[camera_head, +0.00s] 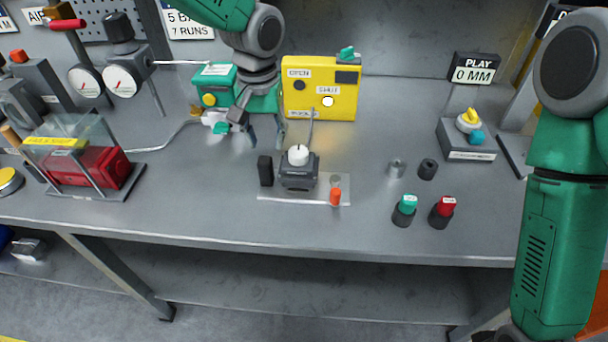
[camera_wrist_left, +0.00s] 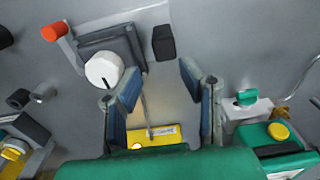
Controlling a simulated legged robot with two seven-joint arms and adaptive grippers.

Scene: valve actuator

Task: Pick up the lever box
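The likeliest lever box is a small dark grey box (camera_head: 298,175) with a white round knob (camera_head: 298,155) and a thin rod reaching back from it. It stands upright on a pale plate (camera_head: 300,196) mid-table. In the left wrist view the dark box (camera_wrist_left: 112,47) is at upper left, partly covered by its white knob (camera_wrist_left: 104,70). My left gripper (camera_head: 265,139) is behind and left of this box, pointing down. Its fingers (camera_wrist_left: 160,84) are spread and empty in the wrist view, with the rod showing between them. My right arm stands at the right; its gripper is out of view.
A yellow OPEN/SHUT box (camera_head: 320,88) stands behind. A black block (camera_head: 265,170) and an orange peg (camera_head: 335,197) flank the dark box. A green box (camera_head: 216,84) is near my left gripper. Capped posts (camera_head: 404,211) stand right. The table's front edge is clear.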

